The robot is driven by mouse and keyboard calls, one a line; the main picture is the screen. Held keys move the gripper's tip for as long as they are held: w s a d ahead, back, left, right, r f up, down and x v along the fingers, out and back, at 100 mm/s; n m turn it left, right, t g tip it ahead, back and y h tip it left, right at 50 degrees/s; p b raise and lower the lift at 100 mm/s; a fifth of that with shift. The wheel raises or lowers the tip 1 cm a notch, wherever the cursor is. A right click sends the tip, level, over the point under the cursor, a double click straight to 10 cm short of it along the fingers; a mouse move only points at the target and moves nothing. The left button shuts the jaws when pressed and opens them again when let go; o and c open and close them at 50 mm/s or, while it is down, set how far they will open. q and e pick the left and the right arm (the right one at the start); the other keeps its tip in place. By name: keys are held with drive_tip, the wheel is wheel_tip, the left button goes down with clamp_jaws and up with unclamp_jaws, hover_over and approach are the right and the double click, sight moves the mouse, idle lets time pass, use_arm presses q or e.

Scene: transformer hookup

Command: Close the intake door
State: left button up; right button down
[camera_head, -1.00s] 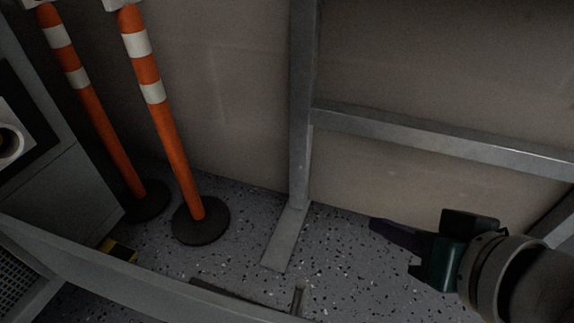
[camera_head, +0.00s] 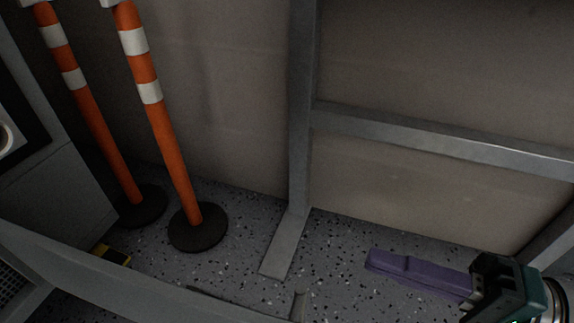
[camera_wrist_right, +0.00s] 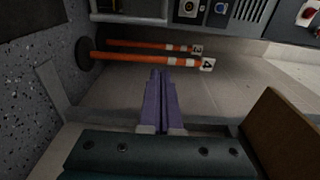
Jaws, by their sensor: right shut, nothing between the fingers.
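A long grey panel edge (camera_head: 130,280) crosses the lower left of the head view, with a small peg-like handle (camera_head: 299,303) at its right end. It looks like the open intake door, but its face is hidden and I cannot be sure. My right gripper (camera_head: 372,260) is at the lower right with its purple fingers together and empty, pointing left. It is apart from the panel edge and the handle. In the right wrist view the closed fingers (camera_wrist_right: 160,78) point toward the striped posts. My left gripper is not in view.
Two orange-white posts (camera_head: 160,120) (camera_head: 88,110) stand on black bases at the left. A grey metal frame (camera_head: 300,130) stands before the wall, its foot on the speckled floor. A grey cabinet (camera_head: 60,190) is at far left. A brown panel (camera_wrist_right: 280,128) is at right in the wrist view.

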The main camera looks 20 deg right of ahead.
drive_tip(key=b+x, duration=0.3)
drive_tip(key=x, duration=0.5)
drive_tip(key=s, duration=0.4)
drive_tip(key=shift+s+a, duration=0.1)
drive_tip(key=shift+a, duration=0.3)
